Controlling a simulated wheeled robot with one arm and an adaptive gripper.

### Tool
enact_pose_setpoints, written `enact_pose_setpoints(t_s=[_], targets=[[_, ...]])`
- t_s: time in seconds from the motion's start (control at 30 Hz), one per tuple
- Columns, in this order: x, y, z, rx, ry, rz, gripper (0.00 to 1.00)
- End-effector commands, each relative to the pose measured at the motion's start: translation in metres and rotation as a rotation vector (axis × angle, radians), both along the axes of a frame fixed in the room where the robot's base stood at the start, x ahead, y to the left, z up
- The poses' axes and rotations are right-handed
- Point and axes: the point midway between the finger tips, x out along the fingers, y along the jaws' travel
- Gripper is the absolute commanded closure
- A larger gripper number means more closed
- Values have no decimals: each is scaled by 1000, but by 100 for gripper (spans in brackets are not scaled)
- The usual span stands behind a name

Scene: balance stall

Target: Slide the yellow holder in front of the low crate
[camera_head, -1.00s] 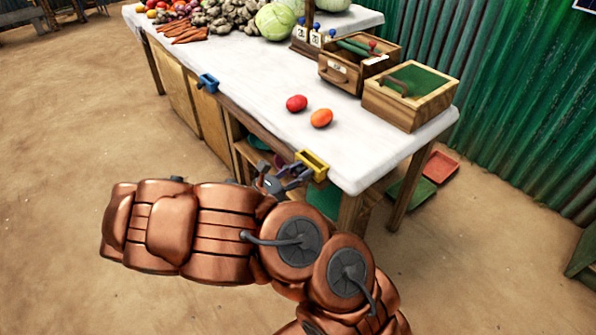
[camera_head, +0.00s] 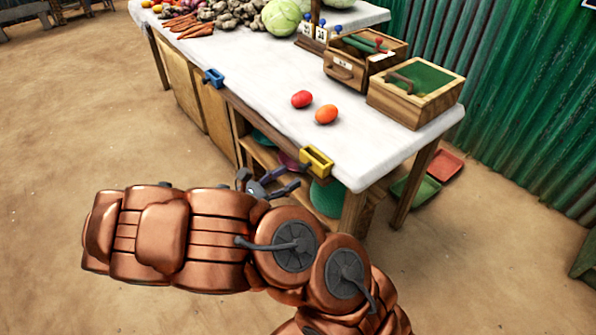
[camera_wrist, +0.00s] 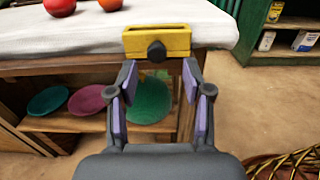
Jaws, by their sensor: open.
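The yellow holder (camera_head: 316,163) hangs on the front edge of the white-topped table, near its near right corner. In the wrist view the yellow holder (camera_wrist: 173,41) has a slot on top and a dark round knob facing me. My gripper (camera_head: 290,178) is open and empty, in front of the holder and apart from it. In the wrist view its spread fingers (camera_wrist: 159,73) point at the holder, just below the knob. Two wooden crates stand at the back right: one with a label and handle (camera_head: 343,72), one with a green inside (camera_head: 394,102). I cannot tell which is lower.
A blue holder (camera_head: 213,78) sits farther left on the same edge. A red fruit (camera_head: 301,99) and an orange fruit (camera_head: 326,115) lie on the tabletop (camera_head: 262,92). Plates are on the shelf below. The edge between the holders is clear.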

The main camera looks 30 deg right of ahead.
Motion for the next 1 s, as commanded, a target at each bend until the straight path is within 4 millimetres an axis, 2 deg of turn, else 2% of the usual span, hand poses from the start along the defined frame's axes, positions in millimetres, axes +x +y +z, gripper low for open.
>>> enact_pose_setpoints(t_s=[0.03, 0.2, 0.4, 1.0], targets=[[-1, 11, -1, 2, -1, 4, 50], [-6, 38, 0, 0, 0, 1, 50], [-10, 55, 1, -3, 0, -3, 50], [-10, 59, 0, -2, 0, -3, 50]])
